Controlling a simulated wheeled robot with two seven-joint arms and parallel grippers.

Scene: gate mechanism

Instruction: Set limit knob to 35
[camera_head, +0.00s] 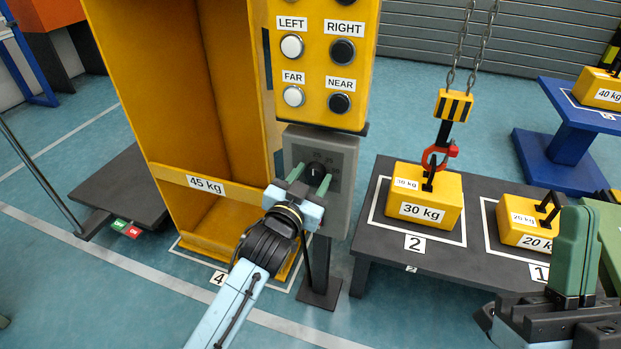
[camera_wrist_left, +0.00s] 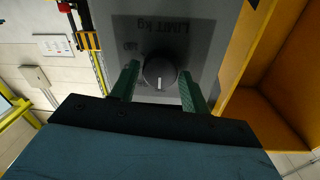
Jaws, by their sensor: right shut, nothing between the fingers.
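The limit knob (camera_head: 316,172) is a dark round dial on a grey panel (camera_head: 343,160) below the yellow button box. In the left wrist view the knob (camera_wrist_left: 160,70) has a white mark pointing down in the picture. My right gripper (camera_head: 575,240) is shut and empty at the lower right.
The yellow button box (camera_head: 325,60) stands above the panel. A yellow frame marked 45 kg (camera_head: 206,185) is left of it. A red hook (camera_head: 437,155) hangs at the 30 kg block (camera_head: 423,210) on the dark table (camera_head: 400,250), beside the 20 kg block (camera_head: 520,222).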

